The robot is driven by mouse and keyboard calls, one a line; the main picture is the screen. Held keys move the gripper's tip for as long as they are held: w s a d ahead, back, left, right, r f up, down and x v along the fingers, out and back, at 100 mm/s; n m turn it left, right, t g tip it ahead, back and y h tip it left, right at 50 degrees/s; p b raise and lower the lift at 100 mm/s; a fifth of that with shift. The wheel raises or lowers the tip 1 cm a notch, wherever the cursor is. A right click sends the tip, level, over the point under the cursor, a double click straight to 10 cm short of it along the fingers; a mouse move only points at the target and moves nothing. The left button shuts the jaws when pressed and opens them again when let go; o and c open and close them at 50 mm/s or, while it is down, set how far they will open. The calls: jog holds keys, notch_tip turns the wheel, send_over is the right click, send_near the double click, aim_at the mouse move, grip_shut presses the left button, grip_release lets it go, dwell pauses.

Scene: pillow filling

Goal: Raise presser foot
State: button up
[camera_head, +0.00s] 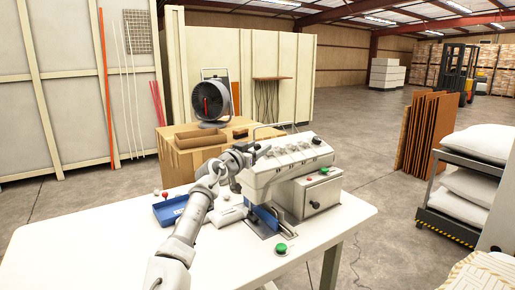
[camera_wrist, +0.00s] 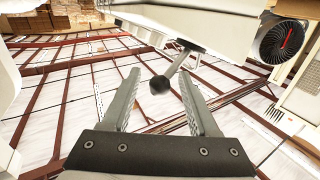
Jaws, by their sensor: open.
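The white sewing machine (camera_head: 290,165) stands on the table, its head raised above a blue part (camera_head: 262,218) near the work area. In the wrist view, a lever with a grey rod and black ball knob (camera_wrist: 160,85) sticks out from under the white machine housing (camera_wrist: 215,22). My gripper (camera_wrist: 158,76) is open. Its two grey fingers appear on either side of the knob, with gaps at both sides; how deep the knob sits between them is unclear. In the head view my gripper (camera_head: 243,157) is at the machine head's left end, partly merged with it. The presser foot cannot be made out.
A blue tray (camera_head: 168,212) lies on the white table (camera_head: 120,250), left of my arm. A green button (camera_head: 281,248) is at the machine's front, and a control box (camera_head: 318,196) is at its right. A cardboard-coloured box (camera_head: 195,138) and fan stand behind.

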grip_shut()
jog(key=shift+r, duration=0.1)
jog(key=n+p, duration=0.1)
jog(key=r+n+g+p, duration=0.1)
jog(key=shift+w+a+p, duration=0.3)
jog(key=shift+w+p, duration=0.05)
jog(key=n+p, duration=0.1)
jog(key=w+r+n+g+p, duration=0.1)
jog(key=p, duration=0.1)
jog(key=shift+a+y+p, duration=0.3)
jog(key=shift+a, duration=0.05)
jog(key=n+g+p, duration=0.1)
jog(key=p, duration=0.2)
jog(key=w+n+g+p, duration=0.1)
jog(key=p, duration=0.2)
jog(key=shift+w+a, duration=0.2)
jog(key=shift+a, duration=0.2)
jog(key=p, duration=0.1)
jog(key=n+p, duration=0.1)
jog(key=p, duration=0.1)
jog(key=shift+w+a+f+n+g, duration=0.2)
jog(key=shift+w+f+n+g, duration=0.1)
jog(key=shift+f+g, duration=0.1)
jog(key=shift+f, duration=0.1)
